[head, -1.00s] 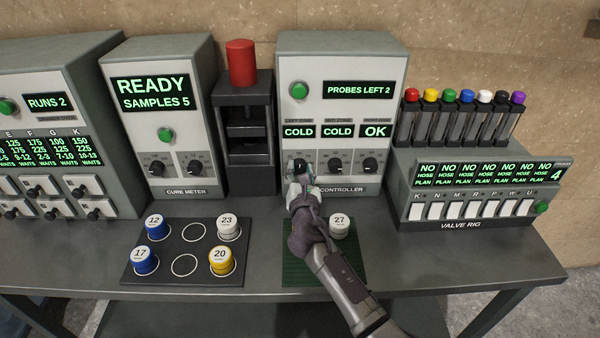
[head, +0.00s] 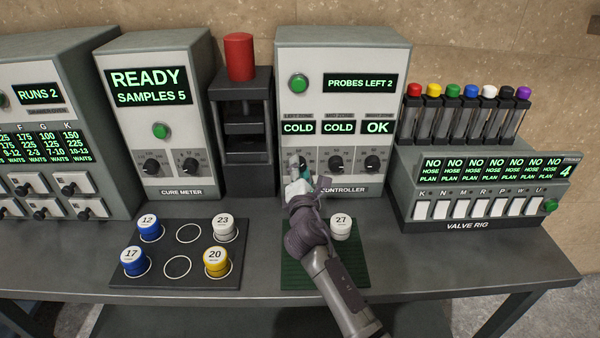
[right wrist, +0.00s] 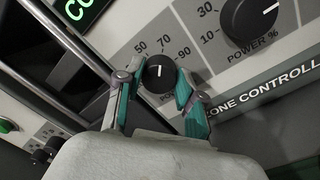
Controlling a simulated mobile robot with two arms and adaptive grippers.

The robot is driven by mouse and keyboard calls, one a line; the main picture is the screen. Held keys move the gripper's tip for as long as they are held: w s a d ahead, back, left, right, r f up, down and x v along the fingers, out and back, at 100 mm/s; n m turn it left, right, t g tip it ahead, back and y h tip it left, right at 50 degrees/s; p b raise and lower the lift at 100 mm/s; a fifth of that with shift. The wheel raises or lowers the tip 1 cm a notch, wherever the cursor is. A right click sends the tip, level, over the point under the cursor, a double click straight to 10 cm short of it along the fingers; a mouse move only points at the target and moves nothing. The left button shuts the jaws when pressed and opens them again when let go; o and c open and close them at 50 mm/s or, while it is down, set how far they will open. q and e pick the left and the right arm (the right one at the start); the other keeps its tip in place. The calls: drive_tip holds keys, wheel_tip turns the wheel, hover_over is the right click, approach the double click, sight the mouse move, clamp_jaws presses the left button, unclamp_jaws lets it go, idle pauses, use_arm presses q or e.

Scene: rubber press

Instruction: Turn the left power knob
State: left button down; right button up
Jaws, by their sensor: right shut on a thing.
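The left power knob (right wrist: 160,73) is a round black dial with a white pointer line, under the left zone display reading COLD on the zone controller (head: 397,70). In the right wrist view its pointer is near upright in the picture, toward the 50 to 70 marks. My right gripper (head: 301,170) is at this knob and hides much of it in the head view. In the right wrist view the teal finger pads of the gripper (right wrist: 158,92) are closed on the knob from both sides. My left gripper is not in view.
The middle power knob (head: 335,163) and right power knob (head: 372,163) sit close to the right of my gripper. Below my arm, a white sample 27 (head: 341,227) stands on a green mat (head: 296,275). A black press (head: 243,115) stands to the left.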

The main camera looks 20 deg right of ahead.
idle(0.5)
drive_tip(key=o, duration=1.1)
drive_tip(key=shift+o, duration=0.2)
drive_tip(key=v, duration=1.2)
